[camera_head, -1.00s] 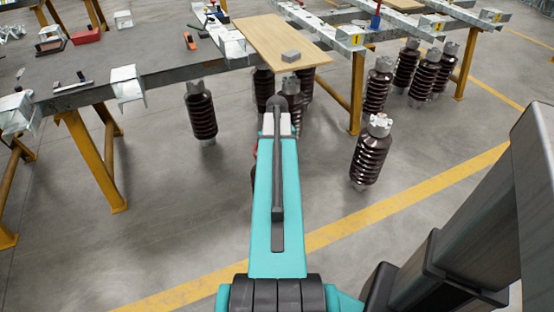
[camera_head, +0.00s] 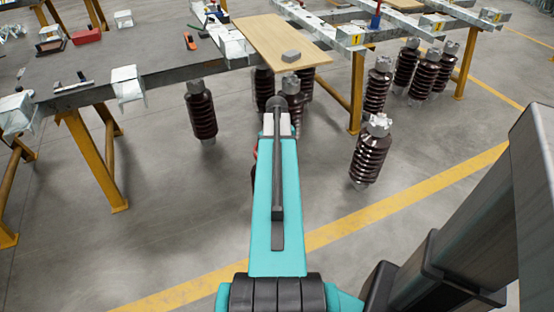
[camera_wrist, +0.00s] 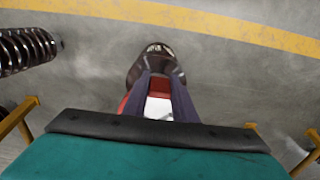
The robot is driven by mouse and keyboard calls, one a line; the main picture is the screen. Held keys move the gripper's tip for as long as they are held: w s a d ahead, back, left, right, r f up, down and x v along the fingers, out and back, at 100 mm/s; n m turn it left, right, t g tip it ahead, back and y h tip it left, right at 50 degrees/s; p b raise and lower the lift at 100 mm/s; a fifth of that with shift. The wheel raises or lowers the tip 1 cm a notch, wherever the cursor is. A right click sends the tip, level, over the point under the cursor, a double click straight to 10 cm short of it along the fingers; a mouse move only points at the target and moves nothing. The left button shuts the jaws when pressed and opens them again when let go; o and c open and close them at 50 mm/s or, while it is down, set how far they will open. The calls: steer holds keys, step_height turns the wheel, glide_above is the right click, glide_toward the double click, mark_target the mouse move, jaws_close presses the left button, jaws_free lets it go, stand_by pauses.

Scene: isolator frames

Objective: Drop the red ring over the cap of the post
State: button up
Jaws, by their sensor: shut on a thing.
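In the wrist view my gripper (camera_wrist: 172,95) has its two dark fingers closed on the red ring (camera_wrist: 160,87). The ring's red also shows to the left of the fingers (camera_wrist: 125,105). A pale cap (camera_wrist: 158,108) shows between the fingers, inside or below the ring's outline. A dark brown post (camera_wrist: 140,68) lies beneath the gripper. I cannot tell whether the ring is above the cap or around it. In the head view my arm hides the gripper and most of this area; a red sliver (camera_head: 255,160) shows at the arm's left edge.
Other ribbed brown posts stand nearby, one right of my arm (camera_head: 370,152) and one left (camera_head: 201,112). A grey workbench (camera_head: 150,52) and a wooden board (camera_head: 265,40) with a grey block (camera_head: 291,55) are behind. The floor at front left is clear.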

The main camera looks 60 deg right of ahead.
steer(key=shift+f+b, duration=1.95)
steer(key=shift+f, duration=3.5)
stand_by(1.2)
steer(key=o, duration=1.1)
steer(key=shift+r+p, duration=1)
steer(key=shift+r, duration=5.85)
